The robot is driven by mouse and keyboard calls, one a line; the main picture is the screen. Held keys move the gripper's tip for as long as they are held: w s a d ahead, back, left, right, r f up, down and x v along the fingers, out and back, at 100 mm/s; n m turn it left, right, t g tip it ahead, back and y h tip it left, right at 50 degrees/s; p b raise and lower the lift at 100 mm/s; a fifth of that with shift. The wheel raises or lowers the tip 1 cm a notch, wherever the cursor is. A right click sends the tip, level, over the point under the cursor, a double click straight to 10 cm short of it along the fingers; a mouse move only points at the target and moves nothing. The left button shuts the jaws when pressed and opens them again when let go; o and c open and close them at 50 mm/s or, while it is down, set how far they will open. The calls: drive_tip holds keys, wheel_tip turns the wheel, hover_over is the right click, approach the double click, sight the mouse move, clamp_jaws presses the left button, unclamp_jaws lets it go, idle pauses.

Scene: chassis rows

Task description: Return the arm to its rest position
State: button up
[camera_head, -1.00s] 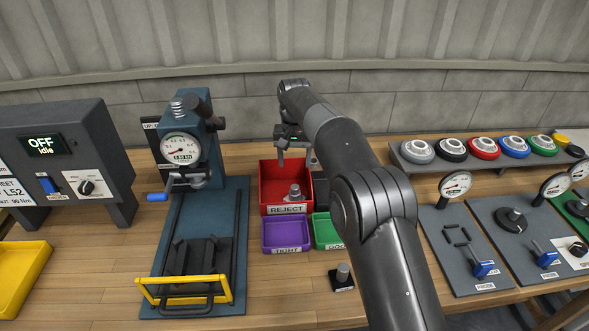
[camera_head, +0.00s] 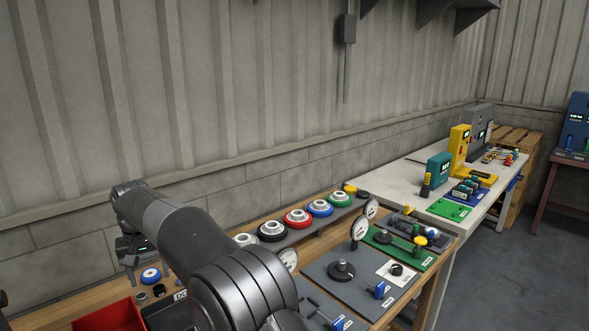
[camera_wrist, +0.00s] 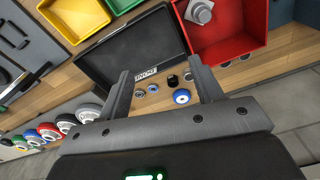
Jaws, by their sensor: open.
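My gripper (camera_wrist: 162,85) is open and empty in the wrist view, its two fingers apart above the wooden bench. Small round parts and a blue-and-white ring (camera_wrist: 182,97) lie on the bench, seen between the fingers and below them. In the head view my gripper (camera_head: 130,272) hangs at the lower left, above the bench near the blue ring (camera_head: 151,275). My arm stretches from the bottom middle up to the left and hides part of the bench.
A black tray (camera_wrist: 120,57) and a red bin (camera_wrist: 232,40) stand close to my gripper. A row of coloured round parts sits on a grey rack (camera_head: 290,235). Gauge plates (camera_head: 352,283) lie to the right. A white table (camera_head: 415,180) with instruments stands farther right.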

drive_tip(key=w+d+r+m, duration=0.1)
drive_tip(key=d+r, duration=0.3)
drive_tip(key=d, duration=0.4)
drive_tip(key=w+d+r+m, duration=0.1)
drive_tip(key=d+r, duration=0.4)
drive_tip(key=d, duration=0.3)
drive_tip(key=s+d+r+m+t, duration=0.1)
drive_tip(key=s+d+r, duration=0.15)
drive_tip(key=d, duration=0.65)
drive_tip(key=s+d+r+t, duration=0.1)
drive_tip(key=s+d+r, duration=0.15)
drive_tip(key=d, duration=0.55)
drive_tip(key=s+d+f+m+t, duration=0.1)
drive_tip(key=s+d+f, duration=0.3)
drive_tip(key=s+d, duration=0.6)
drive_tip(key=s+d+f+m+t, duration=0.2)
drive_tip(key=s+d+f, duration=0.2)
drive_tip(key=s+d, duration=0.6)
drive_tip(key=shift+s+d+f+m+h, duration=0.2)
drive_tip(key=shift+s+d+m+h, duration=0.1)
drive_tip(key=shift+s, duration=0.5)
